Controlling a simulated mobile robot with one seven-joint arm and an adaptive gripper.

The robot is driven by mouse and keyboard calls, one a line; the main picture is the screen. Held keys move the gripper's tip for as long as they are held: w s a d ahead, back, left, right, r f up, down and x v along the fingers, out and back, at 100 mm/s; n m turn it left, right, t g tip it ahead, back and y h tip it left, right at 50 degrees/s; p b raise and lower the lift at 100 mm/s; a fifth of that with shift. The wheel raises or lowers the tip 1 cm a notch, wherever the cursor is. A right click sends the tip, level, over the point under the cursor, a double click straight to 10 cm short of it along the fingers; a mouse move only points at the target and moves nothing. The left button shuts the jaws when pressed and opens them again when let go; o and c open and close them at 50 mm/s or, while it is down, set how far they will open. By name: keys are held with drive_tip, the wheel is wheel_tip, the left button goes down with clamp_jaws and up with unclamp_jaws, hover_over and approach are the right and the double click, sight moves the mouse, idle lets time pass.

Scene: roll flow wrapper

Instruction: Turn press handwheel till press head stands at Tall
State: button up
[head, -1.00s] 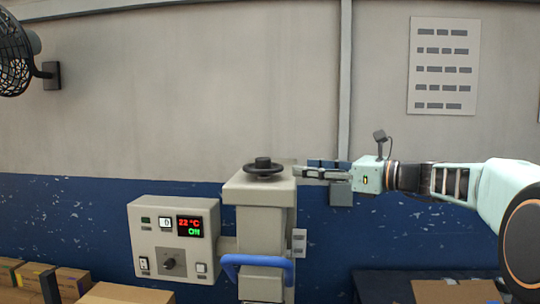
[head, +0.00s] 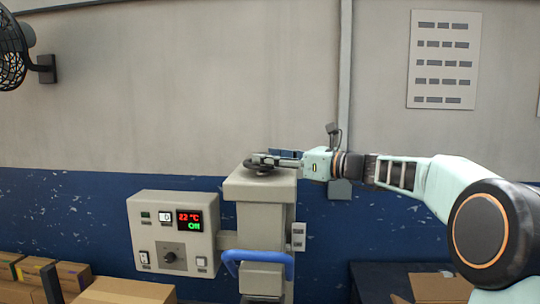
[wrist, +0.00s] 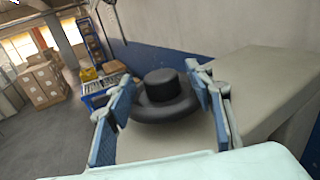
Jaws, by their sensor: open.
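The black press handwheel (head: 258,168) sits on top of the beige press column (head: 262,188). In the wrist view the handwheel (wrist: 165,97) shows a round hub above a wider rim. My gripper (head: 274,160) is at the wheel from the right and partly hides it in the head view. In the wrist view my gripper (wrist: 160,100) is open, with one blue-padded finger on each side of the wheel. I cannot tell whether the pads touch the rim. The press head and any height scale are not clearly readable.
A control box (head: 175,233) with a lit display stands left of the column. A blue bar handle (head: 258,260) juts out at the column's front. The wall is close behind. Cardboard boxes (head: 125,291) lie low at the left.

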drive_tip(key=c, duration=1.2)
drive_tip(key=shift+o, duration=0.2)
drive_tip(key=shift+b, duration=0.35)
